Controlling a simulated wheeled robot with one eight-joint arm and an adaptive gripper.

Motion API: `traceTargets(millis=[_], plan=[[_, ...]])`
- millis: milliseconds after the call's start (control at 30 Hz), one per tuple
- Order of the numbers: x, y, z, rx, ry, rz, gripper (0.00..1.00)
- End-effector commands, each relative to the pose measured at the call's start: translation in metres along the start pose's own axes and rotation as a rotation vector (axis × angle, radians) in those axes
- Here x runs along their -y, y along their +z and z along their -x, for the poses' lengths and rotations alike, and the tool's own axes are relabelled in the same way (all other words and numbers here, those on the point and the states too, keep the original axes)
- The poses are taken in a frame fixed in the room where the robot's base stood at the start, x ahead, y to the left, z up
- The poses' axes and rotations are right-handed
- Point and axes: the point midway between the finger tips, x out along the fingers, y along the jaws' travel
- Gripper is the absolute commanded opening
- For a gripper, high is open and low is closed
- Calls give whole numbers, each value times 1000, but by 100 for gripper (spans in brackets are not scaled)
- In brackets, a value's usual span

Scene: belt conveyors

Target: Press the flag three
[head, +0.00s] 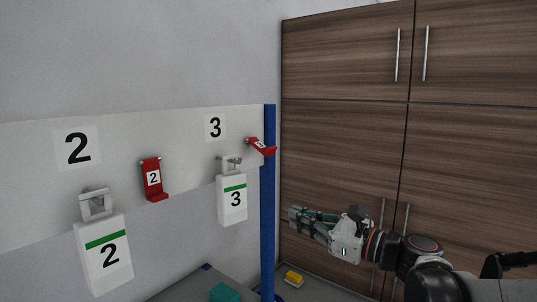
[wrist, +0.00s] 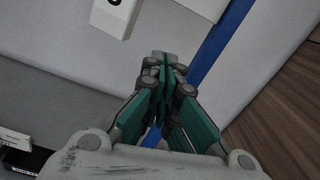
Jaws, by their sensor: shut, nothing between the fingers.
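The red flag three (head: 261,147) is at the right end of the white panel in the head view, by the blue post. It sticks out at a slant, and its small white label is hard to read. A white hanging tag marked 3 (head: 232,203) with a green stripe is below and left of it. My gripper (head: 294,218) is right of the blue post and lower than the flag, apart from it. It is shut and empty, fingers pointing left. In the wrist view the closed fingertips (wrist: 163,62) show; the flag is not visible there.
The blue post (head: 267,210) stands between the panel and my gripper. Red flag two (head: 153,180) and a white tag 2 (head: 104,257) are further left. Wooden cabinets (head: 345,130) stand behind my arm. A yellow object (head: 293,277) lies low, right of the post.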

Motion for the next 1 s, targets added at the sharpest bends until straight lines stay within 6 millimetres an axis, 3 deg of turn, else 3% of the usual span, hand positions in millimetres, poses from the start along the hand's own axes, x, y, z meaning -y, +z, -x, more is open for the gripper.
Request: traceTargets(millis=[33,200,667,867,1000], plan=[[11,15,-2,36,-8,-55,0],[28,34,-2,117,-16,-181,0],[31,36,-4,135,-16,-208,0],[31,40,-25,135,-14,-207,0],[31,44,-52,135,-13,-207,0]])
